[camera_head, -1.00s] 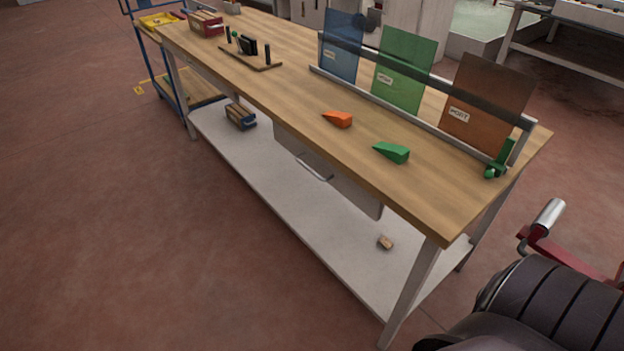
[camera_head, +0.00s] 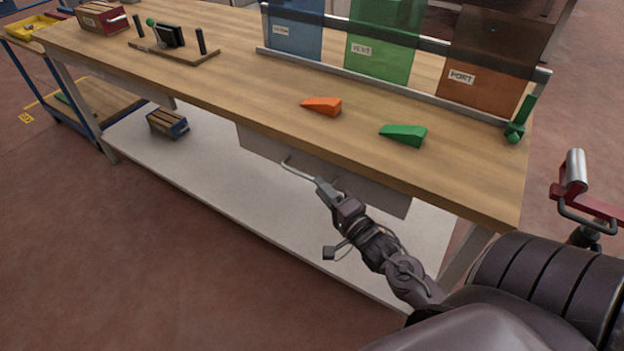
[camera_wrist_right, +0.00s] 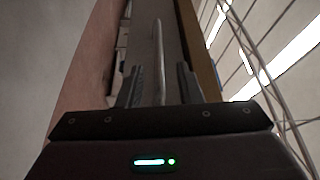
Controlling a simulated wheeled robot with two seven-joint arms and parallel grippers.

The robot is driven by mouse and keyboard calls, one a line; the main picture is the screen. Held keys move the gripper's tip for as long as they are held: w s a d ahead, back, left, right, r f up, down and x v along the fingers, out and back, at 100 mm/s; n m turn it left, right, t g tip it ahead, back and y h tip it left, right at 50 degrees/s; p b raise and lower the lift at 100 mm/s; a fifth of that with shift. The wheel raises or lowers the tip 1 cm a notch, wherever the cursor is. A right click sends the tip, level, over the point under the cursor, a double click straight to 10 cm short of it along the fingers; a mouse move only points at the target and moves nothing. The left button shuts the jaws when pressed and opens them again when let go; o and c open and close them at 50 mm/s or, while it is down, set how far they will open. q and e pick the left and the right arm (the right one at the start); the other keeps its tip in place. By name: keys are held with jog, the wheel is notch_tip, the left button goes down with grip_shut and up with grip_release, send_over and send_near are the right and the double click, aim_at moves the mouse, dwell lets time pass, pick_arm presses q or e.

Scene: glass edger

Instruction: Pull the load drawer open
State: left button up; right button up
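The load drawer (camera_head: 260,143) is a grey front under the wooden bench top, and it looks closed. Its bar handle (camera_head: 294,170) sticks out from the front. My right gripper (camera_head: 318,181) is at the right part of the handle. In the right wrist view, the handle (camera_wrist_right: 158,55) runs between the two fingers of my right gripper (camera_wrist_right: 160,88). The fingers are apart, with a gap seen on each side of the bar. My left gripper is not in view.
The bench top (camera_head: 240,95) holds an orange wedge (camera_head: 322,106), a green wedge (camera_head: 404,134) and a rack of coloured panels (camera_head: 385,40). A lower shelf (camera_head: 220,185) lies under the drawer. Floor in front is clear. A red and silver fixture (camera_head: 574,172) stands at right.

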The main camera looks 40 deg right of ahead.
aim_at(312, 177)
jog(key=w, duration=0.5)
jog(key=shift+r, duration=0.1)
grip_shut()
